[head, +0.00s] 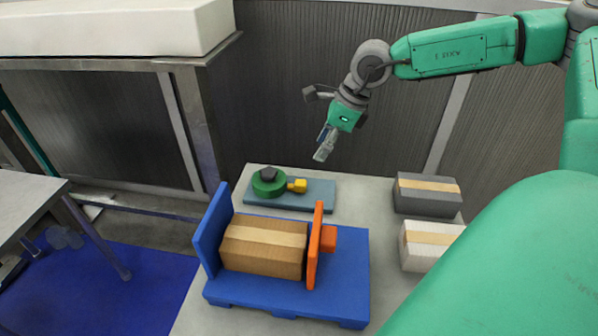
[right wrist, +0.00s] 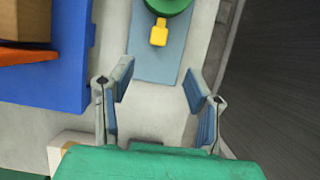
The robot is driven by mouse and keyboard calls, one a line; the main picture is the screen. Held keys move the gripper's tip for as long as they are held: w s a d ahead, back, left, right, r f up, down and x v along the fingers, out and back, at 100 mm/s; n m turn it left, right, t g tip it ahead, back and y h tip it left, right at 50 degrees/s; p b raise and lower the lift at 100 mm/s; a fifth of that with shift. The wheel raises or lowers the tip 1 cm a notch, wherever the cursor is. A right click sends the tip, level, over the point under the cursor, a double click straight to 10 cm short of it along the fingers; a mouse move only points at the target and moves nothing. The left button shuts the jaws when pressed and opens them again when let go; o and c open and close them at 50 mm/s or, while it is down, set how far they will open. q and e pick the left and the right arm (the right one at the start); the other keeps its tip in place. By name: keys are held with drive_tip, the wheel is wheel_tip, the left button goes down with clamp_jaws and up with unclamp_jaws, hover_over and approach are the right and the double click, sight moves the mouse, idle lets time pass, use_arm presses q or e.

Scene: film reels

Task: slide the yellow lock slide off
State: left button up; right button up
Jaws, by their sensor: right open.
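The yellow lock slide (head: 298,186) sticks out from the right side of a green round reel (head: 268,184) with a dark knob (head: 267,173) on top. The reel sits on a grey-blue plate (head: 318,194) at the back of the table. In the right wrist view the yellow slide (right wrist: 159,33) is at the top centre, below the green reel (right wrist: 168,5). My right gripper (head: 321,156) is above the table, up and to the right of the slide, apart from it. In the wrist view its fingers (right wrist: 158,85) are spread and empty. My left gripper is not in view.
A blue fixture (head: 290,302) with a cardboard box (head: 264,247) and an orange plate (head: 315,245) stands in front of the reel. A dark grey box (head: 428,194) and a white box (head: 428,245) lie at the right. A corrugated wall (head: 290,90) stands behind.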

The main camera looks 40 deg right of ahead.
sight(301, 182)
drive_tip(key=b+x, duration=0.3)
drive_tip(key=x, duration=1)
drive_tip(key=shift+w+a+f+b, duration=0.1)
drive_tip(key=shift+f+b, duration=0.05)
drive_tip(key=shift+b, duration=0.2)
clamp_jaws()
